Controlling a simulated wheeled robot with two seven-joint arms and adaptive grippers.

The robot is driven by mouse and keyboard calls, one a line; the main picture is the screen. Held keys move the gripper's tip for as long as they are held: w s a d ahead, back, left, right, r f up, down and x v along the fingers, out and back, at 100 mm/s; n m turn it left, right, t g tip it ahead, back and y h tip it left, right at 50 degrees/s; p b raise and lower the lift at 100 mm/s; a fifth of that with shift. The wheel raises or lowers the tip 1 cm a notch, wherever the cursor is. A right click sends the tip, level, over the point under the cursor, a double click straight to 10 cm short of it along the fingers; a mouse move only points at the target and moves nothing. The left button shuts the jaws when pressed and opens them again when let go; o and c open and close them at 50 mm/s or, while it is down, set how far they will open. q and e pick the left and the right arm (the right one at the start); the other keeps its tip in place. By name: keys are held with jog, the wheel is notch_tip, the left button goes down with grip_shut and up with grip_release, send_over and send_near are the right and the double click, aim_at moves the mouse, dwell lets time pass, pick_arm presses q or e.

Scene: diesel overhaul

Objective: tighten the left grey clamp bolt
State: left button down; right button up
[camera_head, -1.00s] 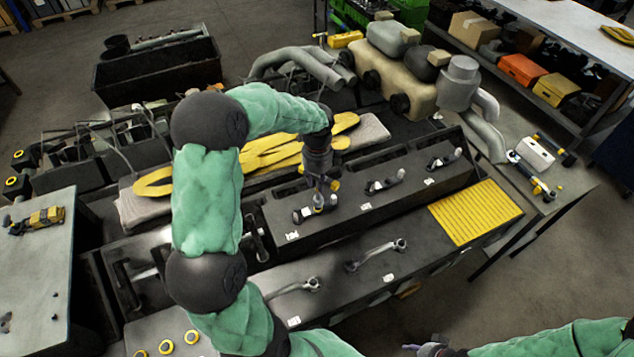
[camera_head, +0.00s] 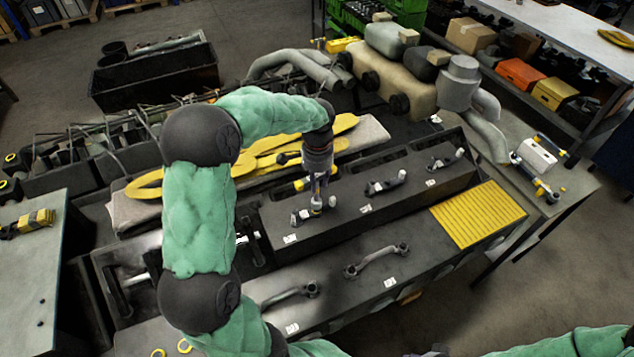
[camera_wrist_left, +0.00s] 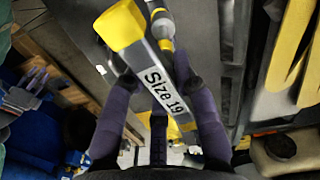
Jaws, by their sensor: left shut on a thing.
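My left gripper (camera_head: 318,190) hangs above the left end of the dark block. The left grey clamp (camera_head: 300,217) lies on the block directly below the gripper. A pale cylindrical part (camera_head: 316,204) shows between gripper and clamp; whether the tool touches the bolt I cannot tell. My right gripper (camera_head: 437,351) barely shows at the bottom edge, its fingers unclear.
Two similar clamps, a middle one (camera_head: 385,183) and a right one (camera_head: 447,160), sit farther along the block. A yellow ribbed mat (camera_head: 478,213) lies at its right. Grey handles (camera_head: 376,260) lie in front. Yellow gaskets (camera_head: 265,160) lie behind.

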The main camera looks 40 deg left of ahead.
pick_arm(q)
jog(key=n+b, duration=0.1)
jog(key=n, duration=0.4)
jog(key=shift+w+n, duration=0.1)
jog(key=shift+n, duration=0.3)
jog(key=n+b, duration=0.1)
jog(key=n, duration=0.3)
jog(key=shift+d+r+n, duration=0.1)
jog(key=shift+n, duration=0.2)
